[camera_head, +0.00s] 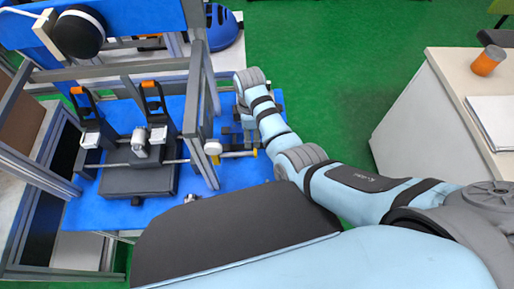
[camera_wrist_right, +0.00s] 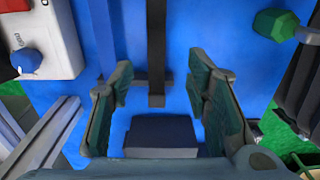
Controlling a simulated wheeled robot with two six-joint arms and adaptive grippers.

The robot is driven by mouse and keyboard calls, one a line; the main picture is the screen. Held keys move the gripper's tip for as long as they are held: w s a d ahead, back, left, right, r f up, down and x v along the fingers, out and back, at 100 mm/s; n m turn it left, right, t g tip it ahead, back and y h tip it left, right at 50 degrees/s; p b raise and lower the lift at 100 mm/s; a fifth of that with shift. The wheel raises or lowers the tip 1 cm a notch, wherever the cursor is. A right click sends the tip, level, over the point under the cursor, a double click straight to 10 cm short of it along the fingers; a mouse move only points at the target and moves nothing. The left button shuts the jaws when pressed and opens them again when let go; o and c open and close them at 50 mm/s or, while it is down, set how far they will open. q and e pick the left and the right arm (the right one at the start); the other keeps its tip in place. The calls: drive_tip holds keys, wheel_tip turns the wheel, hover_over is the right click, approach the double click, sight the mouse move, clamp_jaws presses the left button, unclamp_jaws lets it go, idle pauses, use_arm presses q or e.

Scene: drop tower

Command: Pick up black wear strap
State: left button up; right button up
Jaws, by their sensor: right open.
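A narrow black strip (camera_wrist_right: 156,45), which looks like the wear strap, runs down from the top edge of the right wrist view over a blue surface. Its lower end lies between the two fingers of my right gripper (camera_wrist_right: 161,85). The fingers are open, one on each side, with a visible gap to the strip. In the head view my right gripper (camera_head: 240,132) is at the right end of the blue table, partly hidden by my arm. I cannot pick out the strap clearly there. My left gripper is not in view.
The blue table (camera_head: 232,178) carries a black fixture (camera_head: 138,180) with orange-tipped levers, behind grey frame bars (camera_head: 200,120). A blue helmet (camera_head: 222,27) is at the back. A white cabinet (camera_head: 405,120) stands right, with green floor between. A dark block (camera_wrist_right: 160,135) shows below the strip.

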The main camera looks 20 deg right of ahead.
sight(252, 146)
drive_tip(key=f+b, duration=0.1)
drive_tip(key=f, duration=0.1)
drive_tip(key=f+b, duration=0.1)
drive_tip(key=f, duration=0.1)
drive_tip(key=f+b, duration=0.1)
drive_tip(key=f, duration=0.2)
drive_tip(key=shift+w, duration=0.3)
drive_tip(key=shift+r, duration=0.1)
clamp_jaws()
